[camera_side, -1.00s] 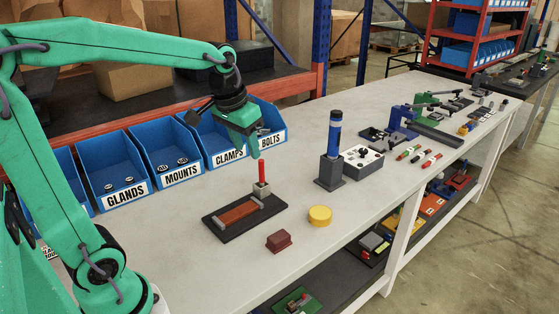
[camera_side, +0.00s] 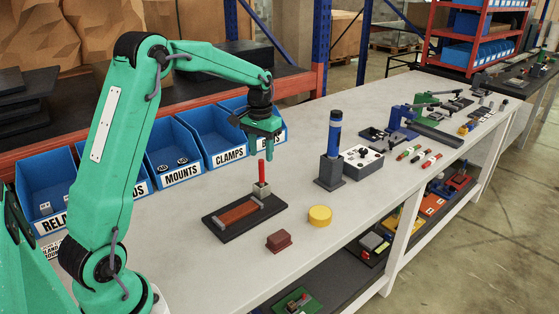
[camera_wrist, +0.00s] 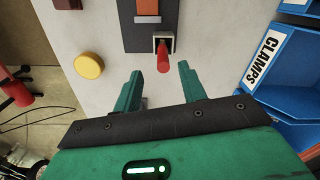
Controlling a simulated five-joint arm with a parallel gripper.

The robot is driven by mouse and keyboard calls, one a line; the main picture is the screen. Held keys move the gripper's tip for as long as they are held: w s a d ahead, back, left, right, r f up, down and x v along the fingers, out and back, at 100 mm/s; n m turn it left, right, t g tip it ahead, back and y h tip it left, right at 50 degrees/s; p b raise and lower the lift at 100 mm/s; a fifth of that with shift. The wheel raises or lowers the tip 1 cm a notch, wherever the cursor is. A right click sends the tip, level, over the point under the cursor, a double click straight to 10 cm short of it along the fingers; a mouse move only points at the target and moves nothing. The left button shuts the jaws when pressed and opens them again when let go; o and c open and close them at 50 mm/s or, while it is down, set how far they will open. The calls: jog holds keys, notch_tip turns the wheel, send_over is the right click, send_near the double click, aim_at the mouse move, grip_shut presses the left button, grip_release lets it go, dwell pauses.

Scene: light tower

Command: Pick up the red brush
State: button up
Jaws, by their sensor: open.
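The red brush (camera_side: 262,173) shows as a thin red handle standing upright in a small grey holder (camera_side: 261,189) at the back corner of a dark board. In the wrist view the red brush (camera_wrist: 162,57) is seen nearly end-on, just beyond my fingertips. My gripper (camera_side: 261,143) hangs above the brush, pointing down, and looks apart from it. In the wrist view my gripper (camera_wrist: 158,76) has its two green fingers spread, with nothing held between them. The brush's lower end is hidden in the holder.
The dark board (camera_side: 233,231) carries a brown strip. A yellow round piece (camera_side: 320,215) and a dark red block (camera_side: 279,240) lie in front. A blue cylinder on a dark stand (camera_side: 331,165) is to the right. Labelled blue bins (camera_side: 209,143) line the back.

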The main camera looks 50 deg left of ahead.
aim_at(262, 182)
jog(key=shift+w+a+f, duration=0.1)
jog(key=shift+a+f, duration=0.05)
jog(key=shift+f, duration=0.1)
jog(key=shift+a+f, duration=0.1)
jog(key=shift+f, duration=3.8)
grip_shut()
